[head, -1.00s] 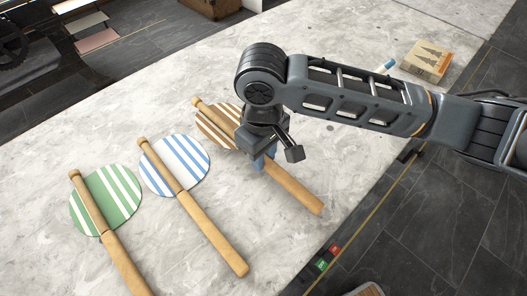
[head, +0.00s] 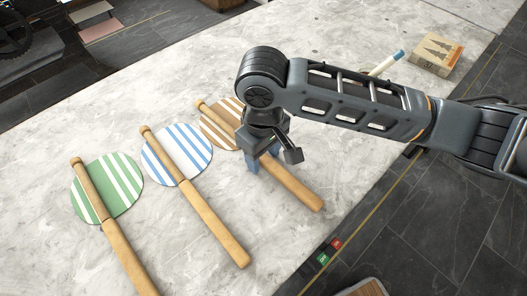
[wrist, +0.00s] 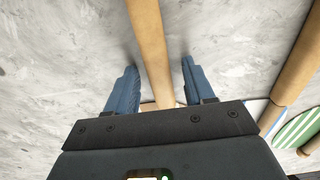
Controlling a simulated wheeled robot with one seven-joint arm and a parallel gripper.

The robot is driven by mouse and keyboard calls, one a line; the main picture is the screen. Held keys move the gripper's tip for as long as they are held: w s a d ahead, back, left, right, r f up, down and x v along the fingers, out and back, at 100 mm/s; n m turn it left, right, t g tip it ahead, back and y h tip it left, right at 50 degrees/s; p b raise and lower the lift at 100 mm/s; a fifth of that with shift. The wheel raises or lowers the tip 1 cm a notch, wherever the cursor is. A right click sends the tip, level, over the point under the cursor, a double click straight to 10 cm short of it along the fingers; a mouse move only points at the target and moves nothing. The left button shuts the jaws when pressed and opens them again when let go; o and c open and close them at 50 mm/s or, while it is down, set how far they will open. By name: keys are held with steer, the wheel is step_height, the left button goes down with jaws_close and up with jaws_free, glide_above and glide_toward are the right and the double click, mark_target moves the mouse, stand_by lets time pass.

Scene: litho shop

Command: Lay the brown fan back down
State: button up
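The brown-and-white striped fan (head: 220,126) lies on the pale stone-like tabletop, its wooden handle slanting to the lower right. Part of its disc is hidden behind my gripper. My gripper (head: 262,162) points down over the handle near the disc. In the wrist view the two blue fingers (wrist: 158,88) stand open, one on each side of the wooden handle (wrist: 149,45), with a gap on both sides. A blue-striped fan (head: 184,158) lies just left of the brown one, their discs very close. A green-striped fan (head: 117,186) lies farther left.
The pale tabletop (head: 330,255) is bare right of the brown handle, up to its edge. Small red and green items (head: 328,252) sit near that edge. A box with tree pictures (head: 437,53) and a blue-ended white stick (head: 388,63) lie at the back right.

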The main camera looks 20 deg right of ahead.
step_height(320, 180, up, 8)
steer(key=shift+f, duration=0.1)
stand_by(0.6)
stand_by(0.3)
